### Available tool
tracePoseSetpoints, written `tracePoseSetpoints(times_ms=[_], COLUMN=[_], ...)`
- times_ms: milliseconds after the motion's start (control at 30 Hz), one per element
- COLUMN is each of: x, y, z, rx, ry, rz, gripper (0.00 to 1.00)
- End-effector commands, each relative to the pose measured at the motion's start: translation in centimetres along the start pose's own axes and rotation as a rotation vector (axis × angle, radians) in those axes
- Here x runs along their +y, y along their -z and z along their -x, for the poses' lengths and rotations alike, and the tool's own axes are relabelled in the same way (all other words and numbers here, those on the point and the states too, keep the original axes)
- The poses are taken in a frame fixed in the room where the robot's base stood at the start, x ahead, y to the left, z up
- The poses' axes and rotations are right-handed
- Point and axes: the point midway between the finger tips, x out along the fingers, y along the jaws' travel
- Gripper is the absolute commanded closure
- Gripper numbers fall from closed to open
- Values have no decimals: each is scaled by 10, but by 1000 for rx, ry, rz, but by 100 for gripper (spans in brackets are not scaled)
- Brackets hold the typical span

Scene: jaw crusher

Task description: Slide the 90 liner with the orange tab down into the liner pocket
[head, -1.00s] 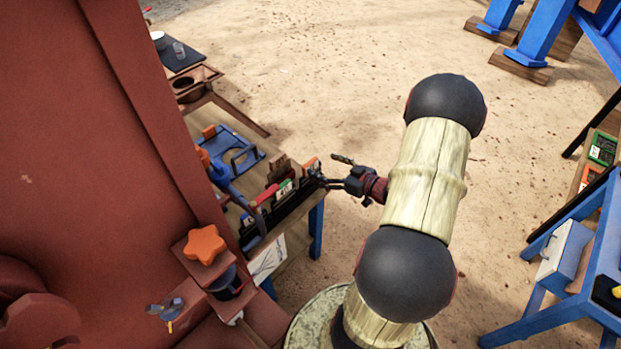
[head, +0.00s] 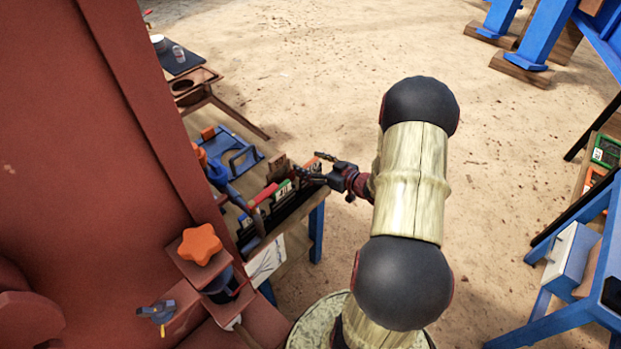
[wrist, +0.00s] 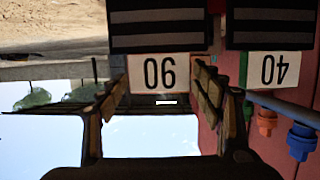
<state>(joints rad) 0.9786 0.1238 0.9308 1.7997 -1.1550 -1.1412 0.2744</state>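The 90 liner (wrist: 163,74) shows in the wrist view as a ribbed dark plate with a white label, upside down, with a thin orange edge at its right. In the head view an orange tab (head: 314,163) shows at the far end of the liner rack (head: 290,210), beside my gripper (head: 312,173). In the wrist view my gripper (wrist: 160,92) has its two fingers apart, one on each side of the 90 label, with gaps visible. I cannot tell whether they touch the liner. I cannot make out the liner pocket.
The 40 liner (wrist: 272,68) with a green edge stands right beside the 90 in the wrist view. A blue frame (head: 235,155) lies on the wooden bench. The large red machine body (head: 80,130) fills the left. Sandy ground behind the arm is clear.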

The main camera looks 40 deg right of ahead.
Motion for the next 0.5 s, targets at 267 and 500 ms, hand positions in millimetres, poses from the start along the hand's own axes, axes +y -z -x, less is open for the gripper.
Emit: tracePoseSetpoints(times_ms=[267, 500], x=[0, 0], y=[0, 0], z=[0, 0], rx=[0, 0], ry=[0, 0], rz=[0, 0], gripper=[52, 66])
